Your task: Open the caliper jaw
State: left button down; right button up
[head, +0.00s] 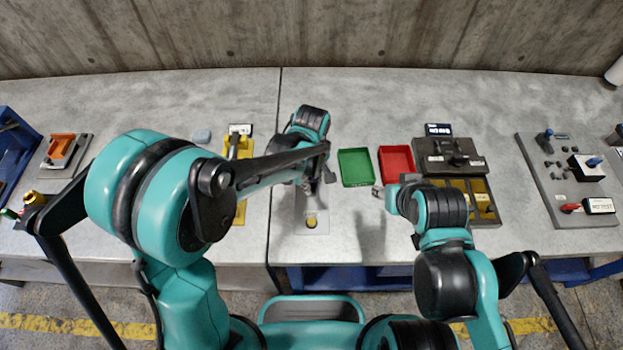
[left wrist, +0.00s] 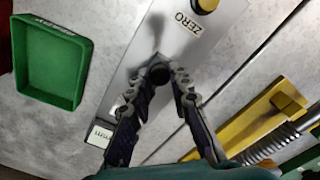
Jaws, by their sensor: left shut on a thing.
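The caliper fixture is a pale metal plate (head: 314,216) with a yellow button (head: 311,221) at its near end. In the left wrist view, the plate (left wrist: 178,48) carries a ZERO label beside the yellow button (left wrist: 206,4) and a small white-labelled block (left wrist: 100,130). My left gripper (head: 311,184) is over the plate. In the left wrist view my left gripper (left wrist: 160,74) is shut on a dark round knob (left wrist: 158,73) on the plate. The caliper jaws cannot be made out. My right gripper (head: 379,191) is near the red tray, its fingers too small to read.
A green tray (head: 356,183) and a red tray (head: 397,174) lie right of the plate. A yellow spring fixture (head: 239,213) stands to the left. Dark fixtures (head: 449,153) and a grey tool board (head: 584,210) are farther right. Bare table lies behind the trays.

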pick_arm(q)
jog(key=c, duration=1.4)
grip_release()
jog(key=shift+o, duration=0.2)
notch_tip(320, 180, up, 12)
jog(key=s+a+m+t+b, duration=0.1)
jog(key=s+a+m+t, duration=0.2)
jog(key=a, duration=0.6)
jog(key=s+a+f+m+t+b, duration=0.1)
jog(key=s+a+m+t, duration=0.3)
jog(key=a, duration=0.5)
jog(key=s+m, duration=0.2)
jog(key=s, duration=0.1)
jog(key=shift+f+b, duration=0.15)
jog(key=shift+b, duration=0.25)
